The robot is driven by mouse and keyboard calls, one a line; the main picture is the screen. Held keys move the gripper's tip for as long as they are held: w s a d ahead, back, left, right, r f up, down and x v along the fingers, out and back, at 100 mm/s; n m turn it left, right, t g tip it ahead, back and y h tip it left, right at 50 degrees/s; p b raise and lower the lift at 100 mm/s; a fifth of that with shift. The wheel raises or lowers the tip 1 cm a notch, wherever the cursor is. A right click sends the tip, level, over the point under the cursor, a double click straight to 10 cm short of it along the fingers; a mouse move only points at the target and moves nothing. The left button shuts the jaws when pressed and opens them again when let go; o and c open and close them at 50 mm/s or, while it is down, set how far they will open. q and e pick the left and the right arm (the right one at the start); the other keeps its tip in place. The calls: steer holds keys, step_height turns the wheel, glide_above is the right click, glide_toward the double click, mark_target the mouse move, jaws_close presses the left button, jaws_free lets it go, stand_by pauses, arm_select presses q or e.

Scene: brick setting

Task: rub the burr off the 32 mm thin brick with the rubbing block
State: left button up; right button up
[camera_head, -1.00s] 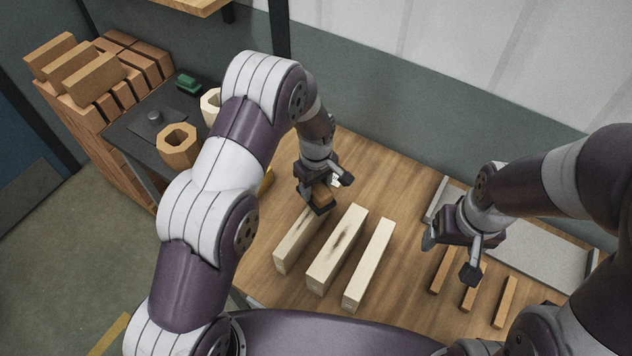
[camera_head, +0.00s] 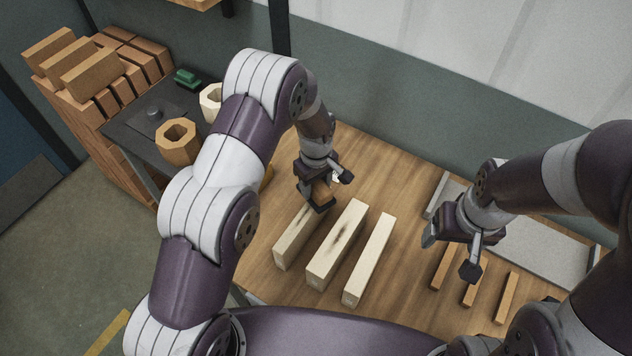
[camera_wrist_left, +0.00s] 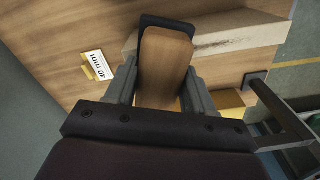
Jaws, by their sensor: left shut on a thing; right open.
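My left gripper (camera_head: 325,192) is shut on a wooden rubbing block (camera_wrist_left: 165,62) with a dark pad at its far end. It is at the far end of the left cream brick (camera_head: 297,238); I cannot tell whether the pad touches it. That brick has a dark streak, also seen in the left wrist view (camera_wrist_left: 225,42). The middle cream brick (camera_head: 337,245) has a larger dark smudge, and the right cream brick (camera_head: 368,260) looks clean. A label (camera_wrist_left: 98,66) reading 40 mm lies near the block; which brick is 32 mm I cannot tell. My right gripper (camera_head: 452,257) is open and empty.
Several small orange strips (camera_head: 506,298) lie below and right of my right gripper. A grey tray (camera_head: 545,255) lies behind them. At left, a dark side table (camera_head: 135,128) holds a tan ring (camera_head: 178,143), a cream ring (camera_head: 210,100) and a green object (camera_head: 187,79), beside stacked bricks (camera_head: 95,72).

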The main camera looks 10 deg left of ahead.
arm_select(q)
steer(key=shift+f+b, duration=0.45)
steer(key=shift+f, duration=0.25)
steer(key=shift+r, duration=0.1)
